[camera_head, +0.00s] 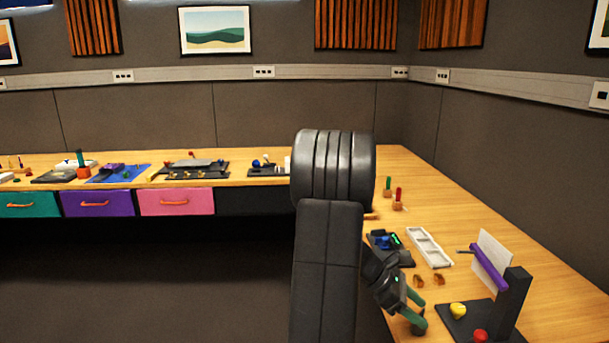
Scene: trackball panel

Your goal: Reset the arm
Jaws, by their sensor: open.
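My arm rises through the middle of the view, with a thick ribbed dark joint at the top. My gripper (420,312), with green fingers, is at the lower right, beside the front edge of the right-hand bench. It is open and I see nothing between its fingers. My arm partly hides the panel's near left side.
A white compartment tray (429,247) and small brown blocks (418,281) lie near the gripper. A black stand (512,304) with a purple bar, yellow knob and red knob is to the right. The back bench (240,154) holds several panels above coloured drawers.

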